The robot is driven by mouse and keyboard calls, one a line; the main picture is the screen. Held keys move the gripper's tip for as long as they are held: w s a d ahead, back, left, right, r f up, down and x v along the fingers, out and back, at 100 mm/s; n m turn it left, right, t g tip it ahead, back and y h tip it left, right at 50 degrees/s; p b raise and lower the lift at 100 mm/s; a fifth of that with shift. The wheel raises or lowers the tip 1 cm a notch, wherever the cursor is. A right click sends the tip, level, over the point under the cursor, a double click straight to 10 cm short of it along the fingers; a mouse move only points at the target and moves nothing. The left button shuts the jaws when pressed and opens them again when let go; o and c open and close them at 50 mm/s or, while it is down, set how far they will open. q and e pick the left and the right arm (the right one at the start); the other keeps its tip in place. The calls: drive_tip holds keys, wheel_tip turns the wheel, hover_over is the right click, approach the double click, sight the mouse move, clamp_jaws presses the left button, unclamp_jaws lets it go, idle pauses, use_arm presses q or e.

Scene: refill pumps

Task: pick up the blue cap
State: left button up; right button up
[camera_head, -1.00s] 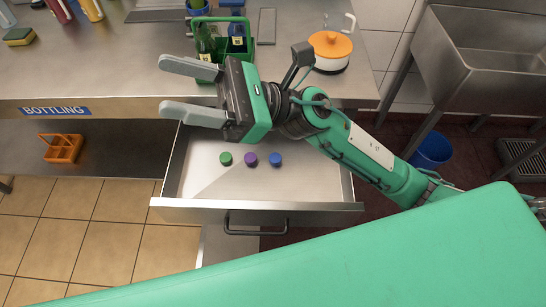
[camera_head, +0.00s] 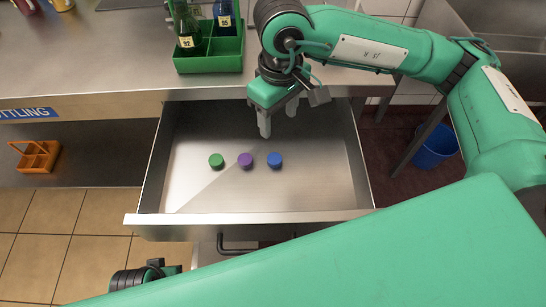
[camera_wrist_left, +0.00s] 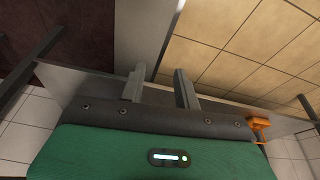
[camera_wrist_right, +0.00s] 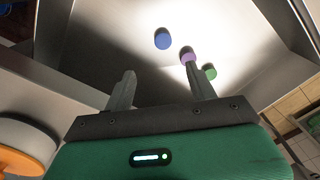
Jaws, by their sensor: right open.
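The blue cap (camera_head: 275,160) stands on the floor of the open drawer (camera_head: 300,195), rightmost of three caps in the head view. The purple cap (camera_head: 245,160) and the green cap (camera_head: 216,160) are to its left. My right gripper (camera_head: 278,118) points down over the back of the drawer, open and empty, apart from the caps. In the right wrist view, the blue cap (camera_wrist_right: 163,39) shows beyond and between the fingertips, and the purple cap (camera_wrist_right: 188,56) shows by one fingertip. My left gripper (camera_wrist_left: 160,85) is open and empty in the left wrist view.
A green crate (camera_head: 210,62) with bottles stands on the steel counter (camera_head: 110,60) behind the drawer. An orange carrier (camera_head: 36,157) is on the lower shelf; a blue bucket (camera_head: 436,146) is at right.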

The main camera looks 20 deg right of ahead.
hover_over(275, 158)
drive_tip(key=f, duration=0.8)
drive_tip(key=shift+d, duration=0.4)
drive_tip(key=f, duration=0.2)
drive_tip(key=a+f, duration=0.1)
drive_tip(key=f, duration=0.1)
drive_tip(key=shift+f, duration=0.8)
drive_tip(key=c, duration=0.9)
